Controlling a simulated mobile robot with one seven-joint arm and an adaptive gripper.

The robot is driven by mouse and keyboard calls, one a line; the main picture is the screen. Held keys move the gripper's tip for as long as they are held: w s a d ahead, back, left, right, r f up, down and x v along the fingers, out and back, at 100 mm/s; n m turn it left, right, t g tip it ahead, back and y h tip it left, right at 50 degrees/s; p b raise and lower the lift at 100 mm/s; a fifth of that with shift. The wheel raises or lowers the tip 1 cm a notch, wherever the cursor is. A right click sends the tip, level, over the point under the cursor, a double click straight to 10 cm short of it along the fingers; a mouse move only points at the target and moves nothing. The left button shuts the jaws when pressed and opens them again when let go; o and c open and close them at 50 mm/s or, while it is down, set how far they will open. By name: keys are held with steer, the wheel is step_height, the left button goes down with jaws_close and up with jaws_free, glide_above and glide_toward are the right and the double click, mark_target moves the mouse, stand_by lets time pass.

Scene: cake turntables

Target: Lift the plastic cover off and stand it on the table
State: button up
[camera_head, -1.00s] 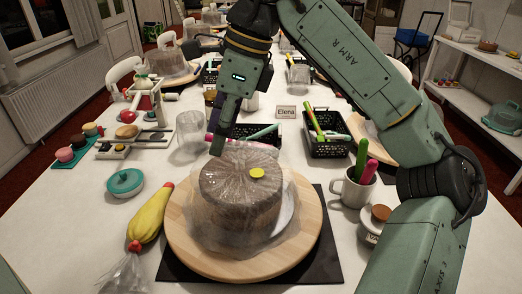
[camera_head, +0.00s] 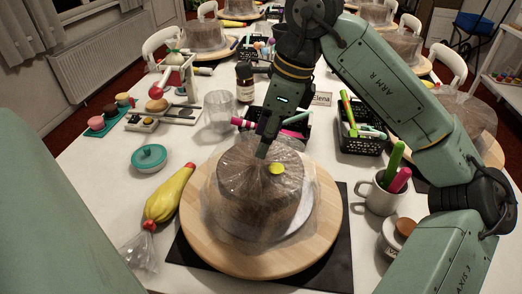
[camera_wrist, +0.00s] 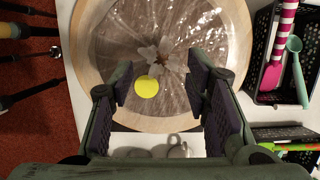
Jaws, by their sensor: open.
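A clear, crinkled plastic cover (camera_head: 231,199) is draped over a round brown cake on a wooden turntable (camera_head: 200,242). The cover has a gathered tuft on top, which shows in the wrist view (camera_wrist: 165,57), and a yellow round sticker (camera_head: 277,168) beside the tuft. My gripper (camera_head: 262,153) is just above the top of the cover, pointing down. In the wrist view my gripper (camera_wrist: 168,90) has its fingers apart, with the sticker between them and the tuft just beyond. I cannot tell whether a fingertip touches the cover.
A mug with pens (camera_head: 381,195) and a jar (camera_head: 394,238) stand at the right. Black baskets (camera_head: 362,137) stand behind. Bare white table shows at left.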

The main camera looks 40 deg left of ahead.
mark_target(261, 174)
steer(key=shift+x, duration=1.5)
steer(key=shift+w, duration=0.15)
steer(key=shift+c, duration=0.3)
jaws_close()
